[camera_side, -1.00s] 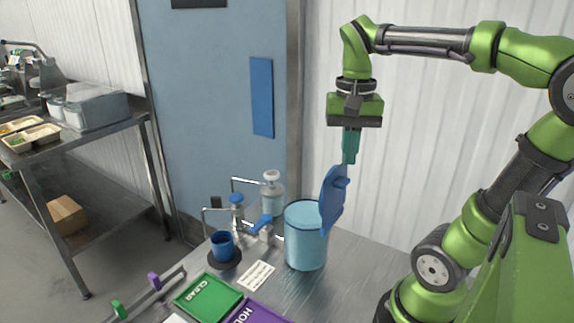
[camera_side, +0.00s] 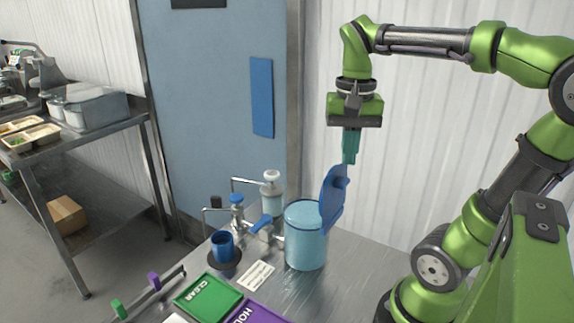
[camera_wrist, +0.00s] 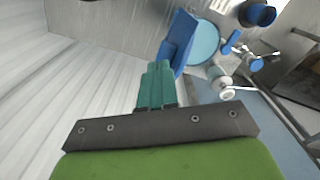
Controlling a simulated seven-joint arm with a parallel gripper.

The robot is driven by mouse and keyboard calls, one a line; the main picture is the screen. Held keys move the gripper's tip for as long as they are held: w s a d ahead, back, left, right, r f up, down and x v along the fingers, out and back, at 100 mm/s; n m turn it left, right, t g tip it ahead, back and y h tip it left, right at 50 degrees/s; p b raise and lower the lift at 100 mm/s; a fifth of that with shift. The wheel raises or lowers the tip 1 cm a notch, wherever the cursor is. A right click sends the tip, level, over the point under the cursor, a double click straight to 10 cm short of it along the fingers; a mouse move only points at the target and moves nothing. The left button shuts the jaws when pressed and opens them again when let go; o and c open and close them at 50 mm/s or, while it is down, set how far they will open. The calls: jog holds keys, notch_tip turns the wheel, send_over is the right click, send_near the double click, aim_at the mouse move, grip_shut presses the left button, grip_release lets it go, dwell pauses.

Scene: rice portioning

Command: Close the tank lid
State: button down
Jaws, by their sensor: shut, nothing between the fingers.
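The tank (camera_side: 305,245) is a light blue translucent cylinder on the steel table. Its blue lid (camera_side: 333,198) stands open, nearly upright, at the tank's right rim. In the wrist view the lid (camera_wrist: 178,42) partly covers the round tank (camera_wrist: 205,42). My gripper (camera_side: 349,160) points down just above and slightly right of the lid's top edge. Its teal fingers are shut with nothing between them; they also show in the wrist view (camera_wrist: 157,66). I cannot tell whether the fingertips touch the lid.
A blue cup (camera_side: 222,245) on a dark round base, taps and a white-topped bottle (camera_side: 272,192) stand left of the tank. Green (camera_side: 208,298) and purple (camera_side: 255,313) pads lie in front. The table right of the tank is clear.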

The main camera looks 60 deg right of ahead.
aim_at(344, 180)
jog(key=shift+f, duration=0.1)
jog(key=shift+f, duration=2.5)
jog(key=shift+w+d, duration=0.1)
jog(key=shift+w, duration=0.25)
jog(key=shift+r, duration=3.6)
